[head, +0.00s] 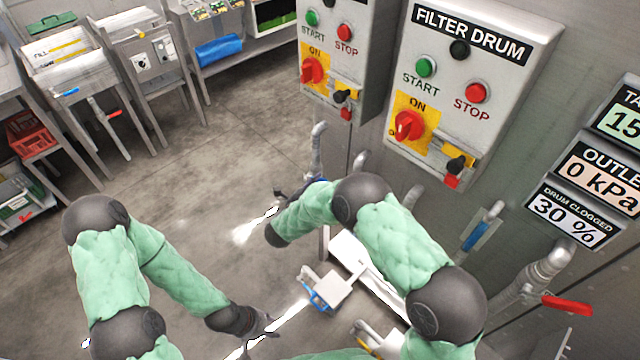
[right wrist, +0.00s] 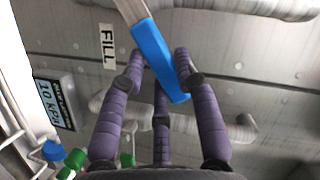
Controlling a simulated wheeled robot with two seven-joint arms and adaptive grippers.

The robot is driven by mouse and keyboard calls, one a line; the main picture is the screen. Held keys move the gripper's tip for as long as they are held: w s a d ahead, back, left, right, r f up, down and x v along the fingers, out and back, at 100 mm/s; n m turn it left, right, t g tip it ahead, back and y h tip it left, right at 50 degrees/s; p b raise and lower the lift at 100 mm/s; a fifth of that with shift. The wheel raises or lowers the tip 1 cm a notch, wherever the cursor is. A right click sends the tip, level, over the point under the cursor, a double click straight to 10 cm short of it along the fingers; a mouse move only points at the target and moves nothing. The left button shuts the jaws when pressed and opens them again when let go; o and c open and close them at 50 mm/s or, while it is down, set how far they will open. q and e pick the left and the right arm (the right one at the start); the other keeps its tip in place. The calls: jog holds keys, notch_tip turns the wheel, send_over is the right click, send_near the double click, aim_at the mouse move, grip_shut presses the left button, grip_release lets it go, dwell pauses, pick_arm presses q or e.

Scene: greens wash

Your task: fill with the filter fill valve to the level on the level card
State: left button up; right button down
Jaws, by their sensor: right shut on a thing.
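In the right wrist view a blue lever handle (right wrist: 153,52) on a metal bar runs between the purple fingers of my right gripper (right wrist: 165,85), which is shut on it. A white FILL label (right wrist: 108,46) is on the grey wall beside the handle. In the head view my right gripper (head: 314,183) is mostly hidden behind my right forearm, near the wall pipes. My left gripper (head: 262,322) hangs low over the floor, small and dark; I cannot tell whether it is open. I cannot make out a level card.
The FILTER DRUM panel (head: 460,85) and a second control box (head: 337,50) are on the wall. Displays read OUTLET 0 kPa (head: 603,180) and DRUM CLOGGED 30 % (head: 566,215). A red-handled valve (head: 567,305) and a blue lever (head: 474,237) are at right.

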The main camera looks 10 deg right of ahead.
dwell(0.4)
jog(key=c, duration=0.9)
grip_release()
jog(key=v, duration=1.2)
